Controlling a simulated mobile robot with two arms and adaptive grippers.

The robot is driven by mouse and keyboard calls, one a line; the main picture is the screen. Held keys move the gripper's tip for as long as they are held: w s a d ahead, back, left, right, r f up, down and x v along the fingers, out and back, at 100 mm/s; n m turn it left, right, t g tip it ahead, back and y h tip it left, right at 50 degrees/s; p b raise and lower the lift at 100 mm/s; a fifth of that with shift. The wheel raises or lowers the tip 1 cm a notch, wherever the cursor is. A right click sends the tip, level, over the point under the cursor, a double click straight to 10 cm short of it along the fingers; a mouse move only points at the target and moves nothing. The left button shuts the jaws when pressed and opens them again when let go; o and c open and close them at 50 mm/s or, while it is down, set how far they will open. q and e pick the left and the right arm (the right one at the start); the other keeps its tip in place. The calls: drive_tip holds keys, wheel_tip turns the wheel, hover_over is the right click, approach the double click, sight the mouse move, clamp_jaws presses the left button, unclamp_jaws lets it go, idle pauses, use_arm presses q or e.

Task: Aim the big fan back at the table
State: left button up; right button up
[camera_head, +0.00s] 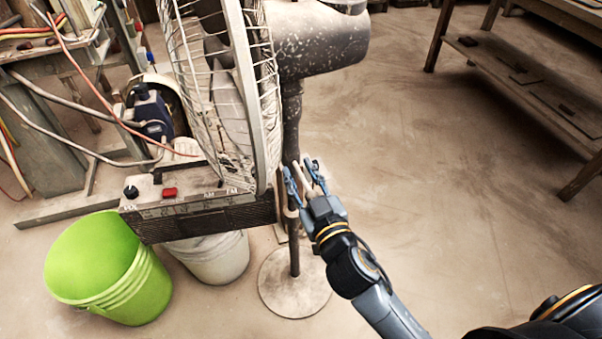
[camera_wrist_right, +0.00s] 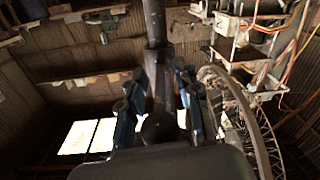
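The big fan shows a white wire cage (camera_head: 256,90) nearly edge-on in the head view, facing left. Its speckled dark motor housing (camera_head: 325,42) points right. A dark pole (camera_head: 292,130) runs down to a round base (camera_head: 294,283) on the floor. My right gripper (camera_head: 304,181) is at the pole, just right of the cage's lower edge, with its fingers apart. In the right wrist view, the pole (camera_wrist_right: 155,25) appears between the spread fingers (camera_wrist_right: 160,108), and the cage (camera_wrist_right: 250,120) is at the right. Contact with the pole is unclear. My left gripper is out of view.
A wooden table with a lower shelf (camera_head: 530,82) stands at the upper right. A green bucket (camera_head: 95,262), a pale bucket (camera_head: 215,262) and a machine with a red switch (camera_head: 169,192) and hoses are at the left. The floor between fan and table is clear.

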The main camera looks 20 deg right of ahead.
clamp_jaws()
idle(0.4)
